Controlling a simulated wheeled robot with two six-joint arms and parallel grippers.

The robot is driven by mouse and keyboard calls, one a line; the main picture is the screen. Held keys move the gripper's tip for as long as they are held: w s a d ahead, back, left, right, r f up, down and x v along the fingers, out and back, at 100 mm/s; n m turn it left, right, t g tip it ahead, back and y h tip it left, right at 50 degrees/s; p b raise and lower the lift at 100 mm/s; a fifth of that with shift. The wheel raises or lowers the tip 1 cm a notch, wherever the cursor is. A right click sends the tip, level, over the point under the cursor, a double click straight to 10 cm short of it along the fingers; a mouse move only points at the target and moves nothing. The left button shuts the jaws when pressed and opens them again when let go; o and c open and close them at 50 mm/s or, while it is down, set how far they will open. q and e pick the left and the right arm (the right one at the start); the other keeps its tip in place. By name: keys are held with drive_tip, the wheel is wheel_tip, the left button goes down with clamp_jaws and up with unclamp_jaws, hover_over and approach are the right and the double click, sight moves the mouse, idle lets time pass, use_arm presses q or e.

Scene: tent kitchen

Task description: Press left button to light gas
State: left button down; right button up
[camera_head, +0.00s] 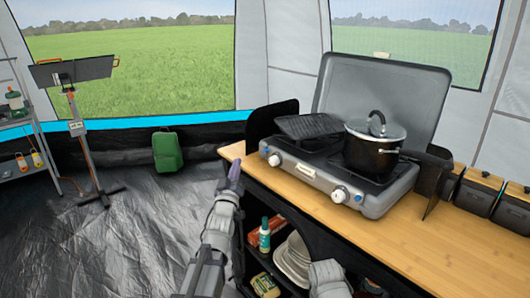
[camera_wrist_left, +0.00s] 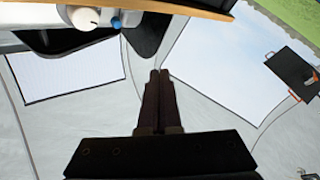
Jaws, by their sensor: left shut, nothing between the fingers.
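A grey two-burner gas stove (camera_head: 308,181) with a raised lid stands on the wooden counter. Its left button (camera_head: 264,150) is small and blue, beside the left white knob (camera_head: 274,160). In the left wrist view the picture is upside down; the blue button (camera_wrist_left: 116,22) and white knob (camera_wrist_left: 85,18) show at the top left. A second blue button (camera_head: 358,198) sits beside the right knob (camera_head: 338,195). My left gripper (camera_head: 234,172) is shut and empty, left of the stove front, apart from the button. Its closed fingers (camera_wrist_left: 158,80) also show in the wrist view. My right gripper is out of view.
A black pot with a glass lid (camera_head: 373,143) stands on the right burner and a grill plate (camera_head: 309,126) on the left. Black windscreens (camera_head: 270,120) flank the stove. Dark containers (camera_head: 477,188) stand at the right. Below the counter (camera_head: 400,235) are shelves with a bottle (camera_head: 264,236) and plates (camera_head: 293,258).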

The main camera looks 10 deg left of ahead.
use_arm(q)
drive_tip(key=shift+w, duration=0.1)
drive_tip(key=shift+w+d, duration=0.9)
drive_tip(key=shift+w, duration=0.25)
drive_tip(key=shift+w+d, duration=0.95)
drive_tip(key=shift+w, duration=0.15)
drive_tip(key=shift+w+d, duration=0.9)
drive_tip(key=shift+w, duration=0.25)
drive_tip(key=shift+w+d, duration=0.25)
drive_tip(key=shift+w, duration=0.1)
drive_tip(key=shift+w+d, duration=0.25)
drive_tip(key=shift+w, duration=0.1)
idle(0.4)
drive_tip(key=shift+s, duration=0.1)
drive_tip(key=shift+s+a, duration=0.5)
drive_tip(key=shift+s, duration=0.1)
drive_tip(key=shift+s+a, duration=0.8)
drive_tip(key=shift+s, duration=0.2)
drive_tip(key=shift+s+a, duration=0.75)
drive_tip(key=shift+s, duration=0.25)
